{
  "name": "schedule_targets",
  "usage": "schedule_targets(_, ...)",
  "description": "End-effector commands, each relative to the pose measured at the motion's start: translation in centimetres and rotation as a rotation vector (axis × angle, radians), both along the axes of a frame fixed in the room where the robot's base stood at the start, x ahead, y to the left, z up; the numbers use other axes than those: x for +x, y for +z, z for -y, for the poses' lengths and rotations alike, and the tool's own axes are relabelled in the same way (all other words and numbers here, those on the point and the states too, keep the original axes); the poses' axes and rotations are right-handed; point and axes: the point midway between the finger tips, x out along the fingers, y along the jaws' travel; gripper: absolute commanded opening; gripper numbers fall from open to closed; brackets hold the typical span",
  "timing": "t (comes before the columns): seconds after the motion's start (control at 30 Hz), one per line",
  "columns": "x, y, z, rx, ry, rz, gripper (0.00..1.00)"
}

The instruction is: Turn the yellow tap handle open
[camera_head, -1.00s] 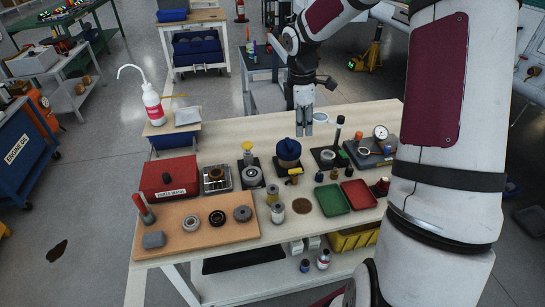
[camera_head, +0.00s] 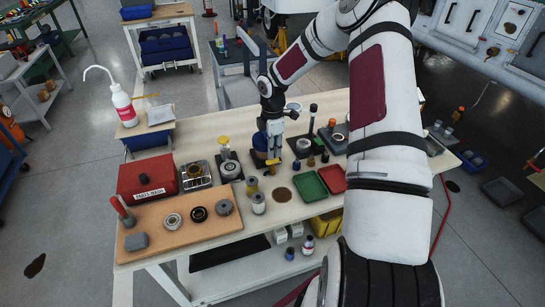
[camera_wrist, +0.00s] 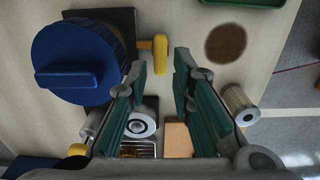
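The yellow tap handle (camera_wrist: 160,54) juts from the side of a container with a large blue lid (camera_wrist: 75,65) in the wrist view. In the head view, the yellow handle (camera_head: 273,162) shows just below my gripper (camera_head: 272,143), and the blue lid (camera_head: 259,142) is partly hidden behind the gripper. In the wrist view my gripper (camera_wrist: 160,66) is open, its green-padded fingers apart. The handle appears between and just beyond the fingertips. I cannot tell whether they touch it.
A yellow-topped device (camera_head: 229,166) stands left of the container. A green tray (camera_head: 310,186) and a red tray (camera_head: 332,178) lie to the right. Small cylinders (camera_head: 258,203) stand in front. A red box (camera_head: 147,177) and a brown board (camera_head: 180,221) with rings occupy the left.

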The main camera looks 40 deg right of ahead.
Motion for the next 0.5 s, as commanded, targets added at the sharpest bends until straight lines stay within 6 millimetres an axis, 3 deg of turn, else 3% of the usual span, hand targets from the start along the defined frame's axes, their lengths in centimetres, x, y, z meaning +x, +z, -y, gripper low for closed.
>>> schedule_targets(0.2,0.0,-3.1,0.0,0.0,0.0,-0.001,0.22)
schedule_targets(0.5,0.0,-4.2,0.0,-0.001,0.0,0.001,0.22)
